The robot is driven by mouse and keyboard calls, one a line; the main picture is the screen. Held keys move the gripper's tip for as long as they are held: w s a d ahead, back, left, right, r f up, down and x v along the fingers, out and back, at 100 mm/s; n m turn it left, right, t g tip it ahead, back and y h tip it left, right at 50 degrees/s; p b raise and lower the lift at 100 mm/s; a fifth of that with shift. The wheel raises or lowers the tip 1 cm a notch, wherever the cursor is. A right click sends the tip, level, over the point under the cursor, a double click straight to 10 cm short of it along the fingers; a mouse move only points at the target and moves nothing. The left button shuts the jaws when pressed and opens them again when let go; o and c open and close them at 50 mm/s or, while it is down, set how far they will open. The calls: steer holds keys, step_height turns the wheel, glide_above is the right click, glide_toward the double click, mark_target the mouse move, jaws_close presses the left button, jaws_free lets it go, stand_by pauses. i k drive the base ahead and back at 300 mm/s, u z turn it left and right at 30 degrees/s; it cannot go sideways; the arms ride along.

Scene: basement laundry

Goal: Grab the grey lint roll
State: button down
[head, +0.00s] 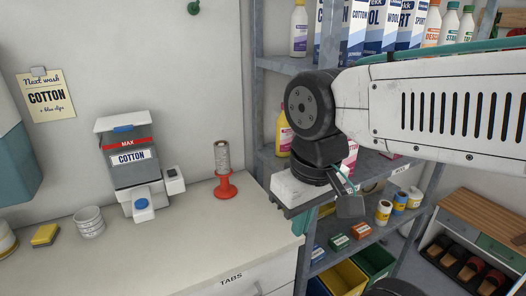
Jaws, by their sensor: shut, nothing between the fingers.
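The grey lint roll (222,156) stands upright on top of a red stand (225,187) with a round foot. The stand is on the pale worktop, near its right end by the wall. My gripper (349,203) is in front of the metal shelving, to the right of the lint roll and clear of it. Its fingers are shut and empty, and point downward. My wrist and forearm cover part of the shelves behind.
A grey dispenser (137,168) labelled cotton stands left of the lint roll, with a small white box (175,181) between them. A ribbed white cup (89,222) and a yellow sponge (45,235) lie further left. The worktop's front (190,245) is clear. Metal shelving (273,66) holds bottles and boxes.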

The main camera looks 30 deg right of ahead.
mark_target(222, 153)
steer(key=z, duration=3.05)
steer(key=k, duration=1.2)
steer(key=u, duration=2.15)
steer(key=i, duration=0.5)
steer(key=z, duration=0.05)
